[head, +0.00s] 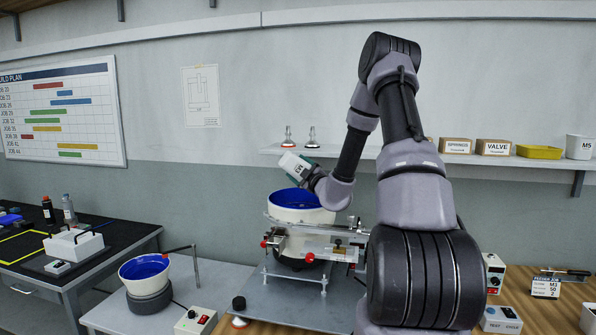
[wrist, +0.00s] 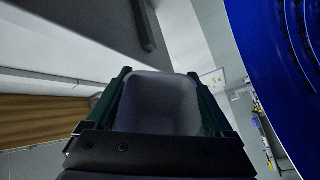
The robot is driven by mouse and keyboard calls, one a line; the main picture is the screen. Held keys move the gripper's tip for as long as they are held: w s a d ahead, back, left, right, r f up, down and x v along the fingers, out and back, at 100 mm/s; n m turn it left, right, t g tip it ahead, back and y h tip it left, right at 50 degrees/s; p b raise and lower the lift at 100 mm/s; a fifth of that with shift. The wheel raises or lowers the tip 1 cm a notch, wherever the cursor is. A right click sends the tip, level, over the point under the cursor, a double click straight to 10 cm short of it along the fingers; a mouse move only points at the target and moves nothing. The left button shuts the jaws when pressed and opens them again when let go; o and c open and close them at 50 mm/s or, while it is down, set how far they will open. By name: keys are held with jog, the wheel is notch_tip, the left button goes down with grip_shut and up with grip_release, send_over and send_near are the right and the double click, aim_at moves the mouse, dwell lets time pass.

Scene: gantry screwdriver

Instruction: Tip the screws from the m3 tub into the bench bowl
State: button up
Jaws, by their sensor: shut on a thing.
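My gripper (wrist: 158,76) is shut on a white tub (head: 292,164), which is tilted well over above a white-walled bowl with a blue inside (head: 283,198). The label on the tub is too small to read surely. In the wrist view the tub (wrist: 160,108) sits between the two dark green fingers, and its visible inside looks bare and grey, with no screws seen. The blue bowl (wrist: 270,50) fills the right side of the wrist view, close to the tub, with dark marks on its wall. Whether screws lie in the bowl I cannot tell.
A second blue-lined bowl (head: 145,268) stands on the lower left table. A shelf (head: 370,155) behind holds boxes, a yellow tray (head: 539,152) and a white M5 tub (head: 579,147). A rail fixture (head: 310,240) stands before the large bowl. A control box (head: 494,272) is at right.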

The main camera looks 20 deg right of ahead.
notch_tip(320, 180, up, 7)
jog(key=shift+f, duration=0.1)
dwell(0.3)
jog(key=n, duration=0.2)
jog(key=r+n+g, duration=0.1)
jog(key=n, duration=0.1)
jog(key=shift+r+n+y, duration=0.15)
jog(key=shift+n+y, duration=0.25)
jog(key=shift+n+g, duration=0.3)
jog(key=shift+n, duration=0.6)
jog(key=shift+r+n+g, duration=0.3)
jog(key=shift+r+n, duration=0.15)
jog(key=shift+n, duration=0.55)
jog(key=n, duration=0.1)
jog(key=r+n+g, duration=0.1)
jog(key=n, duration=0.1)
jog(key=shift+a+n+h, duration=0.15)
jog(key=shift+n+h, duration=0.15)
jog(key=shift+h, duration=0.1)
jog(key=shift+r+n, duration=0.1)
jog(key=shift+n, duration=0.7)
